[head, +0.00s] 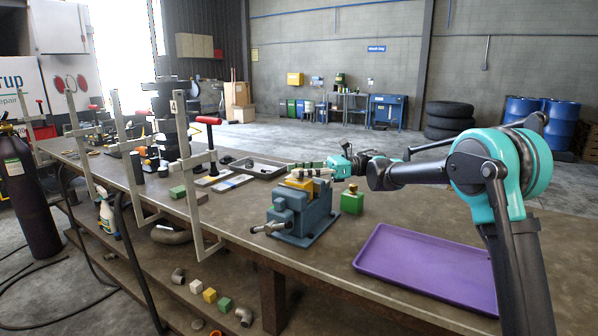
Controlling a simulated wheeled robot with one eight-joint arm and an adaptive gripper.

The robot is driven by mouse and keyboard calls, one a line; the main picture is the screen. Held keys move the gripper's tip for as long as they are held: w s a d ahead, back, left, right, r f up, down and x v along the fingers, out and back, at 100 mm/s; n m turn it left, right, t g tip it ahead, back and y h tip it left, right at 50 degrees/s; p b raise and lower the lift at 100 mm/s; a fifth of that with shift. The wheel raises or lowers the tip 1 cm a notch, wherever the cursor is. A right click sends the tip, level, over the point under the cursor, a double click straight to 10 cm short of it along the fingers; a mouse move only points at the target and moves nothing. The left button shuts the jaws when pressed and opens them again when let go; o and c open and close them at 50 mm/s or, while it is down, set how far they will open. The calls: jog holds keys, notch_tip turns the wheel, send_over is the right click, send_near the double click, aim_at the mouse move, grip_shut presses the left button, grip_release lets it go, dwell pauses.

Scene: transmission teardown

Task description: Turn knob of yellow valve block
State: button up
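A yellow block (298,184) sits in the jaws of the blue-grey vise (305,214) on the workbench. A green block (352,202) with a small knob on top stands on the bench just right of the vise.
A purple tray (428,266) lies at the bench's front right. Left of the vise are clamps with red handles (208,121), a grey tray (258,169) and flat pieces (230,183).

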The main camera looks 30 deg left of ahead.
jog(key=shift+o, duration=0.3)
jog(key=v, duration=1.2)
